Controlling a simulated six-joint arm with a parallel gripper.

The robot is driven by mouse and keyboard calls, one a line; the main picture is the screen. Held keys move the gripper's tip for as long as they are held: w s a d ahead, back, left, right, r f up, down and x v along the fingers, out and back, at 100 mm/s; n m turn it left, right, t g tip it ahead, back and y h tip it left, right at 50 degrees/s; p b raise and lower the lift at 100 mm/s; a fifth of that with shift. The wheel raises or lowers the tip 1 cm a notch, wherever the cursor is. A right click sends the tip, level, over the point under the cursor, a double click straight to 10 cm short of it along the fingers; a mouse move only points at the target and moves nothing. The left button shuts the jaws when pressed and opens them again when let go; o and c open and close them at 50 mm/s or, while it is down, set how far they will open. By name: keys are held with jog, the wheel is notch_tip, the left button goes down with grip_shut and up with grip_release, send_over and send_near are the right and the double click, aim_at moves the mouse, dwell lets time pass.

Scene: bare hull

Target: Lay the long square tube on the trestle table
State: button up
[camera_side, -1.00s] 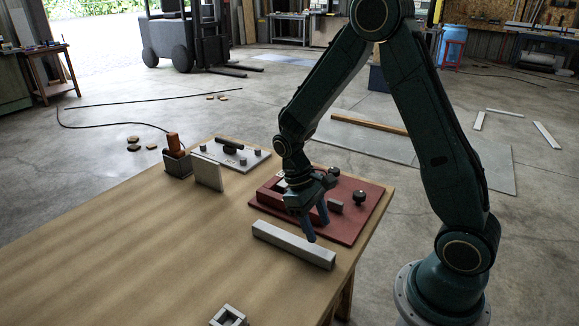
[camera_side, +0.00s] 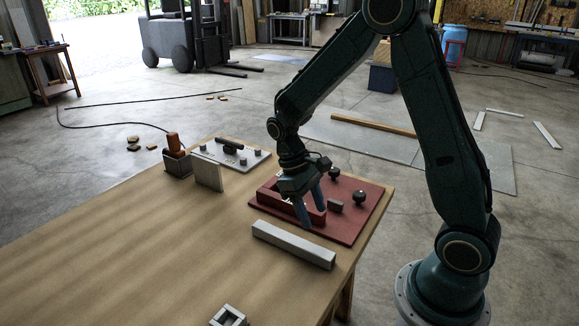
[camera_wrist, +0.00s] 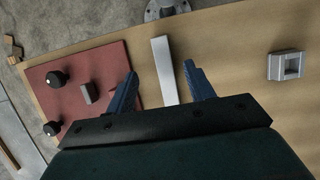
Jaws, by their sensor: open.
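The long square tube (camera_side: 293,245) is a light grey bar lying flat on the wooden table (camera_side: 150,255), in front of a red board. In the wrist view the tube (camera_wrist: 164,70) shows between my two blue fingers, its near end partly hidden by the gripper. My gripper (camera_side: 311,209) is open, with its fingers pointing down over the red board, behind the tube and apart from it in the side view. In the wrist view my gripper (camera_wrist: 160,74) spans the tube with room on both sides. Nothing is held.
The red board (camera_side: 345,225) carries a red bar, black knobs (camera_side: 359,197) and a small dark block. A short hollow square piece (camera_side: 228,316) sits at the front edge. The table's left is clear.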

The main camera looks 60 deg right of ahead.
jog(key=s+a+r+t, duration=0.2)
jog(key=s+r+t, duration=0.3)
jog(key=r, duration=0.4)
jog(key=s+a+r+t, duration=0.3)
jog(key=s+r+t, duration=0.2)
jog(key=s+r, duration=0.3)
jog(key=shift+r, duration=0.8)
dwell(0.7)
